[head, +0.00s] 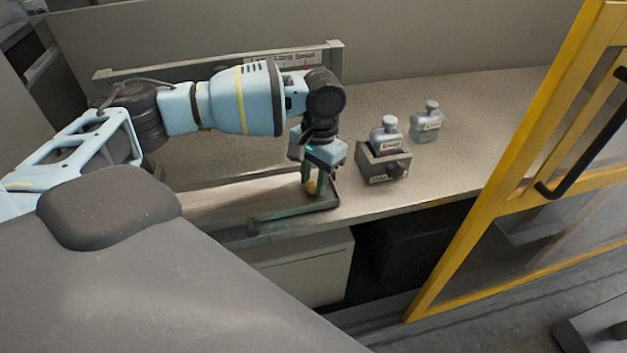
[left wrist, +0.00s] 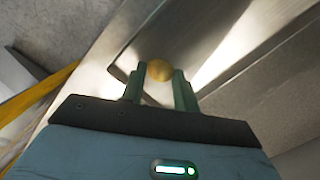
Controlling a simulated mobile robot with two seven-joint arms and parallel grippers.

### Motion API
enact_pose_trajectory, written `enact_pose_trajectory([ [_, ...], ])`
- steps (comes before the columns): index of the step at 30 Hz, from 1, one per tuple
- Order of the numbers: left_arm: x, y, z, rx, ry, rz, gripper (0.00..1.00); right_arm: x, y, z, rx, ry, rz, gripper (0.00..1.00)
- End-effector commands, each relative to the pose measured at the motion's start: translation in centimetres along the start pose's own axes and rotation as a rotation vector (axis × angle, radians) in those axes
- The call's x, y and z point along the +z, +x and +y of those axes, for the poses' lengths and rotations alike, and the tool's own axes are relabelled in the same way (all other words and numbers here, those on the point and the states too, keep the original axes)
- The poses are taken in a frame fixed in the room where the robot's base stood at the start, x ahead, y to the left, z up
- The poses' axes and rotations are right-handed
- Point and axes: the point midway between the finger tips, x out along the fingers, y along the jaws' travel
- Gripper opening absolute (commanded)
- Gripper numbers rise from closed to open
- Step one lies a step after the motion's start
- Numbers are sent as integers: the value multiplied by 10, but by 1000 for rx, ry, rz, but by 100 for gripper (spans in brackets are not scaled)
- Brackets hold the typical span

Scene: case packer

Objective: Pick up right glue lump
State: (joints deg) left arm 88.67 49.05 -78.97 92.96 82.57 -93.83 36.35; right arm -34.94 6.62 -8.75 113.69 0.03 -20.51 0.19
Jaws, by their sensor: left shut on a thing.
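The glue lump (head: 310,187) is a small amber, rounded lump. It sits low between the fingers of my left gripper (head: 313,180), close to the front edge of the counter. The gripper points down and is shut on the lump. I cannot tell whether the lump still touches the surface under it. Only one lump is in view. My right gripper is not in view.
A grey box (head: 383,165) with a labelled bottle (head: 388,135) stands right of my left gripper. A second bottle (head: 427,122) stands behind it on the counter (head: 470,110). A metal rail (head: 290,211) runs along the front edge. A yellow-framed door (head: 470,255) stands at right.

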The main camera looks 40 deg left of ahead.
Motion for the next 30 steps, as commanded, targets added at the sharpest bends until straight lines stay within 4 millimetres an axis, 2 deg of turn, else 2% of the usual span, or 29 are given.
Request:
enact_pose_trajectory([
  [5, 1, -10, 0, 1, 1, 2, 9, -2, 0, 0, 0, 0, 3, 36],
  [11, 4, -37, 0, 1, 1, 4, 9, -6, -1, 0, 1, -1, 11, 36],
  [24, 38, -42, 103, 2, 7, 2, 9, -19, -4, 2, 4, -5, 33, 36],
  [30, 49, -43, 135, 1, 5, 0, 8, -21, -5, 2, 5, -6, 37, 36],
])
